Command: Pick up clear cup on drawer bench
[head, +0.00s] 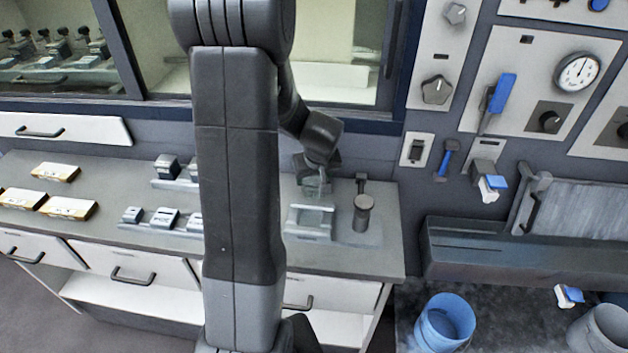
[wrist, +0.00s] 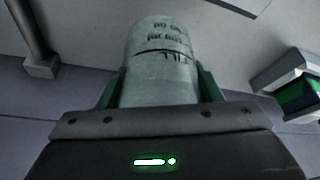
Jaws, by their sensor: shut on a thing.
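The clear cup (wrist: 160,62) fills the middle of the wrist view, with dark printed lettering on its greyish see-through wall. My gripper (wrist: 158,88) is shut on it, with a green-edged finger on either side. In the head view my gripper (head: 318,182) is above the right part of the drawer bench (head: 384,262). The cup is small and faint there, partly hidden by the gripper. I cannot tell from these views whether the cup touches the bench or a stand below it.
A clear-sided holder (head: 310,222) and a grey cylinder (head: 362,213) stand close to the gripper. Label blocks (head: 167,217) and yellow-edged boxes (head: 68,207) lie left. A control panel (head: 530,85) and a trough (head: 500,255) are right. A blue bucket (head: 444,325) stands low right.

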